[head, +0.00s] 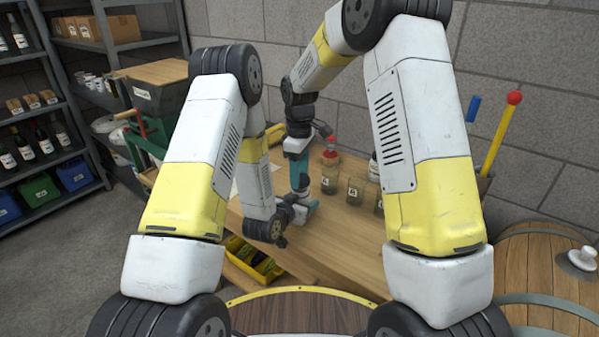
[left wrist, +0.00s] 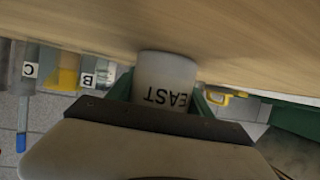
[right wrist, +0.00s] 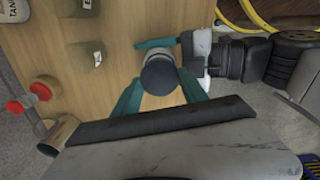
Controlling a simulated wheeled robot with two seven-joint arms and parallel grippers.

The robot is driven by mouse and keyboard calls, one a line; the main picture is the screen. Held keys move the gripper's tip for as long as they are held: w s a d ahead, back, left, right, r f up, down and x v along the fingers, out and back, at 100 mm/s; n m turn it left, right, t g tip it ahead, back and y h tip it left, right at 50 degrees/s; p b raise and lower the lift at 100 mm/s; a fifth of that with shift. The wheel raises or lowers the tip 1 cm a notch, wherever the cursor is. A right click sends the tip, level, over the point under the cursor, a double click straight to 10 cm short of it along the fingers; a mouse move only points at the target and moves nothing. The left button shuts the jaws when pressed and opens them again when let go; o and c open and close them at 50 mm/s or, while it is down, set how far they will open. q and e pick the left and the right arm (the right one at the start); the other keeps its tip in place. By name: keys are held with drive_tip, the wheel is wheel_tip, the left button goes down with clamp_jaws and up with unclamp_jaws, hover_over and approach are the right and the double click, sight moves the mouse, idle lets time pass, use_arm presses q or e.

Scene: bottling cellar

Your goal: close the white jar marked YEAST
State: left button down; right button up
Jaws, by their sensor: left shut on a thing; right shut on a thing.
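The white jar marked YEAST (left wrist: 165,75) stands on the wooden bench in the left wrist view, its lettering upside down there. My left gripper (left wrist: 163,92) is shut around its sides; its teal finger also shows in the right wrist view. My right gripper (right wrist: 160,88) points down from above, its teal fingers shut on a dark round lid (right wrist: 158,76). In the head view the right gripper (head: 299,174) is directly above the left one. A pale edge shows beyond the lid, but I cannot tell whether the lid touches the jar's rim.
Glass jars (head: 330,176) with letter labels stand right of my grippers on the bench (head: 335,238). Red knobs (right wrist: 40,90) are near them. A yellow crate (head: 252,262) is below the front edge. A barrel (head: 545,265) is at the right, shelves at the left.

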sight(300, 201)
idle(0.3)
drive_tip(key=shift+f, duration=0.9)
drive_tip(key=shift+f, duration=0.3)
